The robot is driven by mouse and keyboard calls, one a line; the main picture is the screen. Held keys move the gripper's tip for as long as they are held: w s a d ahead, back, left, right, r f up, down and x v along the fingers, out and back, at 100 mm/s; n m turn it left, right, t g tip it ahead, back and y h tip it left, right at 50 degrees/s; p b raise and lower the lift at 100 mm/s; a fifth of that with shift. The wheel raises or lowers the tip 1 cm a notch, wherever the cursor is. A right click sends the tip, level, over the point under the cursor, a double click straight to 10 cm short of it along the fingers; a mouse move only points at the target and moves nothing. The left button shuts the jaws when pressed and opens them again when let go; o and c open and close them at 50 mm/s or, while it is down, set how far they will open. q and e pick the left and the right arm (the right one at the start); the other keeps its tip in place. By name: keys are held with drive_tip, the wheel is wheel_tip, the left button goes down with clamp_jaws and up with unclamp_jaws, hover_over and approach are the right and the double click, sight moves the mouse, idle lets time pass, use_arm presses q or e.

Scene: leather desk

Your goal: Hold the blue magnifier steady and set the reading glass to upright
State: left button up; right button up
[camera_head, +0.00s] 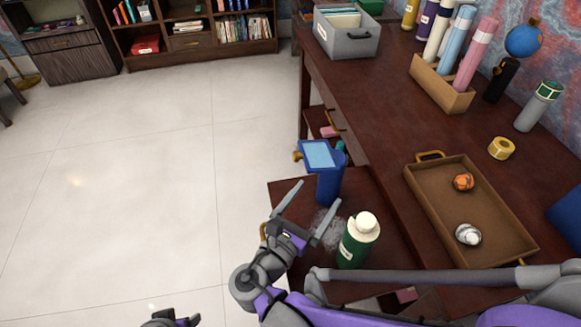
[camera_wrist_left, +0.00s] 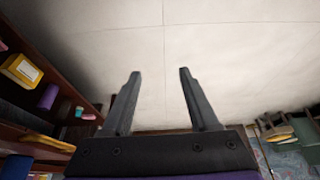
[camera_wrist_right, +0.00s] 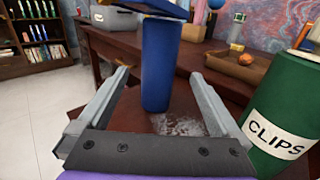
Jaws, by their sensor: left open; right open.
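The blue magnifier (camera_head: 328,188) stands upright on the lower dark wooden top. Its reading glass (camera_head: 320,154), a pale blue pane in a blue frame, lies roughly flat at the top, with a brass-coloured knob at its left. My right gripper (camera_head: 320,191) is open just in front of the magnifier. In the right wrist view, the blue column (camera_wrist_right: 160,65) shows between and beyond the open fingers, with no clear contact; the top is cropped. My left gripper (camera_wrist_left: 160,73) is open and empty over the floor. In the head view only part of it shows at the bottom edge.
A green bottle (camera_head: 358,245) labelled CLIPS stands close right of my right gripper. The higher desk bears a brown tray (camera_head: 425,205) with two small balls, a tape roll (camera_head: 501,148) and a grey file box (camera_head: 347,36). The floor at left is clear.

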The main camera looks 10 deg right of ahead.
use_arm(q)
drive_tip(key=shift+w+d+r, duration=0.15)
drive_tip(key=shift+w+r, duration=0.1)
drive_tip(key=shift+w, duration=0.1)
drive_tip(key=shift+c, duration=0.4)
use_arm(e)
drive_tip(key=shift+w, duration=0.1)
drive_tip(key=x, duration=1)
drive_tip(key=shift+w+d, duration=0.25)
drive_tip(key=shift+d, duration=0.05)
use_arm(q)
drive_tip(key=w+d+r+m+g+h, duration=0.4)
drive_tip(key=w+d+r+m+h, duration=0.2)
drive_tip(key=w+d+r, duration=0.3)
drive_tip(key=w+d+r+m+g+h, duration=0.4)
drive_tip(key=w+d+r, duration=0.6)
drive_tip(key=r, duration=0.7)
drive_tip(key=w+m+h, duration=0.2)
drive_tip(key=w+m, duration=0.1)
drive_tip(key=shift+w+d+r+h, duration=0.2)
drive_tip(key=shift+w+r+h, duration=0.1)
drive_tip(key=shift+w, duration=0.1)
